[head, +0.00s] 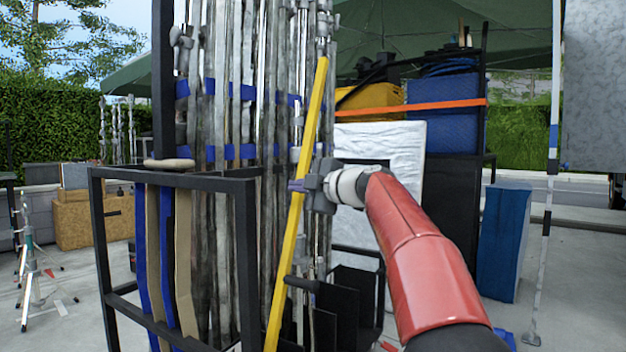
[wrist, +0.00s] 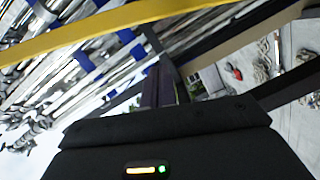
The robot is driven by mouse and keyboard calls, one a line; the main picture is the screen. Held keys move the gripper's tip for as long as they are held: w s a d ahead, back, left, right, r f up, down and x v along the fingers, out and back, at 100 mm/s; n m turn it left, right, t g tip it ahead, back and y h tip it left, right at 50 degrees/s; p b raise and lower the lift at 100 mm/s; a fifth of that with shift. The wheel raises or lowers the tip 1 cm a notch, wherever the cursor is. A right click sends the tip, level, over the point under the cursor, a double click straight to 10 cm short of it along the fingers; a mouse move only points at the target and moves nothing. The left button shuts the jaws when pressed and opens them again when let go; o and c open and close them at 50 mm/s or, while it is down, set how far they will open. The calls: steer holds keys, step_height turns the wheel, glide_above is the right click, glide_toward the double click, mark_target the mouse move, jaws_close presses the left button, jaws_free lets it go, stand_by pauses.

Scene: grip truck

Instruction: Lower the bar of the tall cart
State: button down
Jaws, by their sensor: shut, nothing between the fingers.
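The tall cart has a black metal frame (head: 246,262) and holds a bundle of upright metal poles and stands. Its yellow bar (head: 312,112) runs steeply across the cart's right side, leaning with its top to the right and its lower end out of the picture. The bar also crosses the top of the wrist view (wrist: 110,28). My gripper (head: 298,186) is at about the middle of the bar's visible length, its fingers shut and empty. In the wrist view, the dark fingers (wrist: 163,84) point towards the bar. I cannot tell whether they touch it.
Blue straps (head: 236,89) tie the poles. Blue and tan boards stand in the cart's front left. To the right are a white panel (head: 428,142), a blue block (head: 504,240) and a thin upright pole (head: 547,220). Open pavement lies at the front right.

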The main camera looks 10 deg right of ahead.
steer(key=shift+w+d+f+p, duration=0.25)
steer(key=shift+w+p, duration=0.1)
steer(key=shift+w, duration=0.5)
steer(key=shift+w+d+f+p, duration=0.1)
steer(key=shift+w+f+p, duration=0.25)
steer(key=shift+w, duration=0.5)
steer(key=shift+w+d+f+p, duration=0.2)
steer(key=shift+w+p, duration=0.2)
steer(key=shift+w, duration=0.45)
